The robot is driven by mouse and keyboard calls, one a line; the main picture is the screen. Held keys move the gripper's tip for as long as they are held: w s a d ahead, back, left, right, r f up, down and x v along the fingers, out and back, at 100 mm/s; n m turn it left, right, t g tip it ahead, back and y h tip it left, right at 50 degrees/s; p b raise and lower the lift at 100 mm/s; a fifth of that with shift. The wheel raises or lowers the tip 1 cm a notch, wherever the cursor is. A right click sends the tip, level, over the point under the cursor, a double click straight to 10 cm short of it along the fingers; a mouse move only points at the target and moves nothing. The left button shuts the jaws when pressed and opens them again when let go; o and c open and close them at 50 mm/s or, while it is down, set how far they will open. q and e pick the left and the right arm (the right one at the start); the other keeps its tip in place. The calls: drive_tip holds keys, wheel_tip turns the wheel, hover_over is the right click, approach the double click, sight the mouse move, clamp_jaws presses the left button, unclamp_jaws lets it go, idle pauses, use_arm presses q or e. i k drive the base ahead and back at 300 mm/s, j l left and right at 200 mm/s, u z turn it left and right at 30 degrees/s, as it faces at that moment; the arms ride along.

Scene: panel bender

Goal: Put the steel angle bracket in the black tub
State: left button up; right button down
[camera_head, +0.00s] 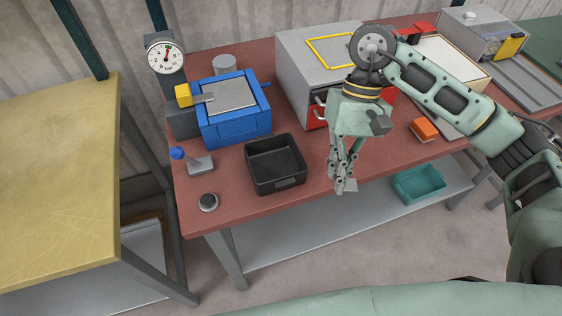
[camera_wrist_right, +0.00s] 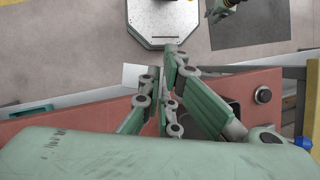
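The steel angle bracket (camera_head: 350,185) is a small light grey piece at the fingertips of my right gripper (camera_head: 343,182). In the right wrist view the bracket (camera_wrist_right: 134,76) shows as a pale flat plate beside the fingers (camera_wrist_right: 158,88), which are closed on it. The fingers hide part of it. The gripper points down at the table's front edge, right of the black tub (camera_head: 275,183). The tub is open-topped and looks empty. A green and dark part at the top of the right wrist view looks like my left gripper (camera_wrist_right: 222,10), cut off by the frame edge.
A blue fixture (camera_head: 235,125) stands behind the tub, with a blue-knobbed lever (camera_head: 195,163) and a round button (camera_head: 208,202) to the left. A grey machine (camera_head: 310,75) and an orange block (camera_head: 424,130) are on the right. A teal bin (camera_head: 420,184) sits on the lower shelf.

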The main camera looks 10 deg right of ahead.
sight(276, 170)
drive_tip(key=l+u, duration=0.1)
drive_tip(key=u, duration=0.3)
drive_tip(key=k+u, duration=0.15)
drive_tip(key=u, duration=0.7)
drive_tip(key=k, duration=0.75)
